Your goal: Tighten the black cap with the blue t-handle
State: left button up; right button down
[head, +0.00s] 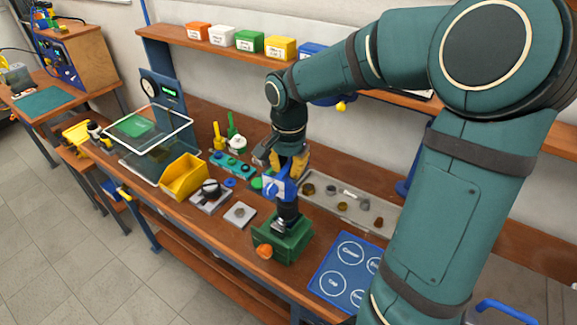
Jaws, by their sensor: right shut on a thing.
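My right gripper (284,174) is shut on the blue t-handle (277,187), pointing down over the green vise. The t-handle sits right above a black part, which looks like the black cap (287,209), on the work held upright in the green vise (283,240). The handle's lower end overlaps the black part in this view; I cannot tell whether they are engaged. The fingers partly hide the handle. My left gripper is not in view.
A yellow bin (185,177) stands left on the wooden bench. Colored boxes line the shelf (170,35) above.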

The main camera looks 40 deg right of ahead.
jog(key=shift+f+b, duration=0.5)
jog(key=shift+f, duration=0.25)
dwell(1.8)
jog(key=shift+m, duration=0.8)
jog(key=shift+s+m, duration=0.1)
jog(key=shift+m, duration=0.7)
jog(key=shift+m, duration=0.8)
